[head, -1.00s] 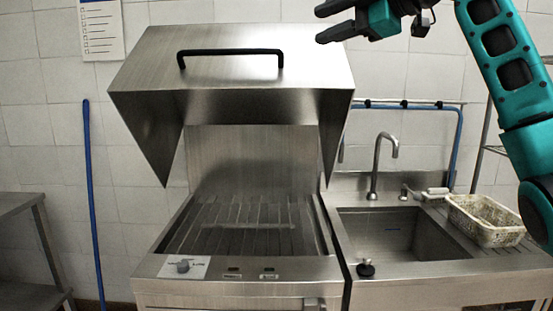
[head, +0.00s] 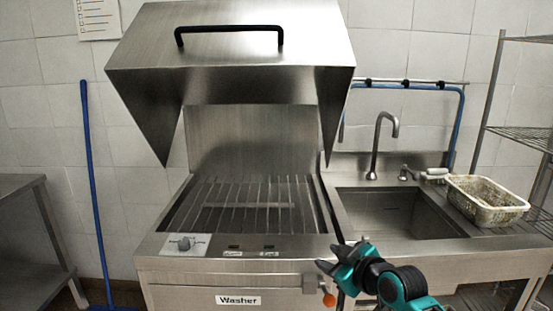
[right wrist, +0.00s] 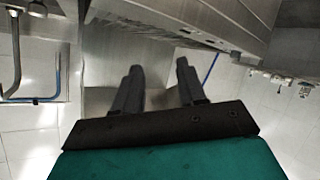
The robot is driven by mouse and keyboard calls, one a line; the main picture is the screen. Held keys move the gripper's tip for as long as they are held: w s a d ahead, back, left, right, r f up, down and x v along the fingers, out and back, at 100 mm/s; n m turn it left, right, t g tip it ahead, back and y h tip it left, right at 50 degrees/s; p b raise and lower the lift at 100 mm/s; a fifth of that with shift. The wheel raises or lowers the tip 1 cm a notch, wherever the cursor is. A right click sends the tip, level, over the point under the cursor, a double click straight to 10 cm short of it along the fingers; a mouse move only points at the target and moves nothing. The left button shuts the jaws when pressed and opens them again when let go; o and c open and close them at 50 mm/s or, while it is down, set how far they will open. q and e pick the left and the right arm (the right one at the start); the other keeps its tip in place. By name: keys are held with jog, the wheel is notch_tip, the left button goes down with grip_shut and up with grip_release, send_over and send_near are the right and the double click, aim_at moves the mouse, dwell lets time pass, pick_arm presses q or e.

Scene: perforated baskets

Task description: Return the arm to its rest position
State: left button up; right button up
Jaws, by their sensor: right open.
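My right gripper (head: 328,268) is low in the head view, in front of the washer's right front corner, with its teal and black wrist below the sink's left edge. In the right wrist view its two dark fingers (right wrist: 160,88) stand apart with nothing between them. My left gripper is not in view.
The steel washer (head: 240,278) has its hood (head: 230,50) raised over an empty slatted rack. To its right are a sink (head: 400,215) with a tap and a dirty perforated basket (head: 485,200) on the counter. A wire shelf (head: 520,135) stands far right, a steel table (head: 30,230) far left.

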jog(key=s+d+f+m+h, duration=0.1)
jog(key=s+f+m, duration=0.1)
jog(key=s+f, duration=0.4)
jog(key=s+d+f+m+h, duration=0.1)
jog(key=s+d+f+m, duration=0.1)
jog(key=s+f, duration=0.5)
jog(key=s+d+f+m+g+h, duration=0.1)
jog(key=s+f, duration=0.5)
jog(key=s, duration=1)
jog(key=shift+d+f+m+h, duration=0.25)
jog(key=shift+d+m+h, duration=0.35)
jog(key=shift+m, duration=0.6)
jog(key=shift+s+d, duration=0.1)
jog(key=shift+d, duration=0.1)
